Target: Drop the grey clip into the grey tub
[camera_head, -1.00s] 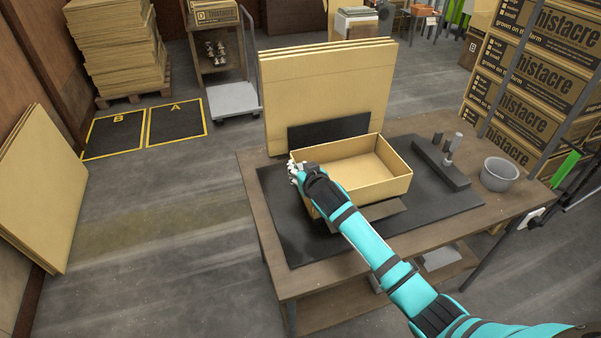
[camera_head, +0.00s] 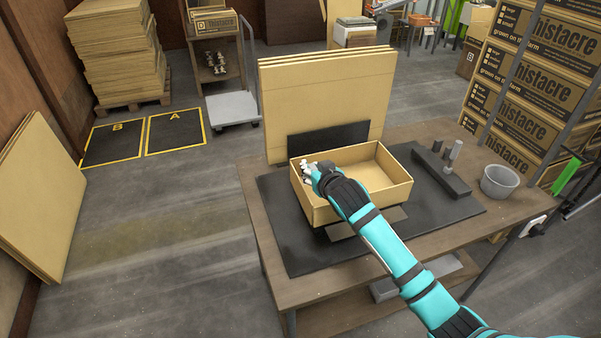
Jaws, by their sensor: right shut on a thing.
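My right gripper (camera_head: 307,171) is over the left part of the open cardboard tray (camera_head: 386,194), near its left wall. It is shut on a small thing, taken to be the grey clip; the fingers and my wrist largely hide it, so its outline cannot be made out. The grey tub (camera_head: 500,182) is a round, open container near the right end of the table, well to the right of the gripper. My left gripper is not in view.
The cardboard tray stands on a black mat (camera_head: 288,236) on the wooden table (camera_head: 415,243). A dark block (camera_head: 441,174) with several small grey pieces stands between tray and tub. Tall cardboard sheets (camera_head: 325,105) stand behind the tray. Stacked printed boxes (camera_head: 540,75) rise behind the tub.

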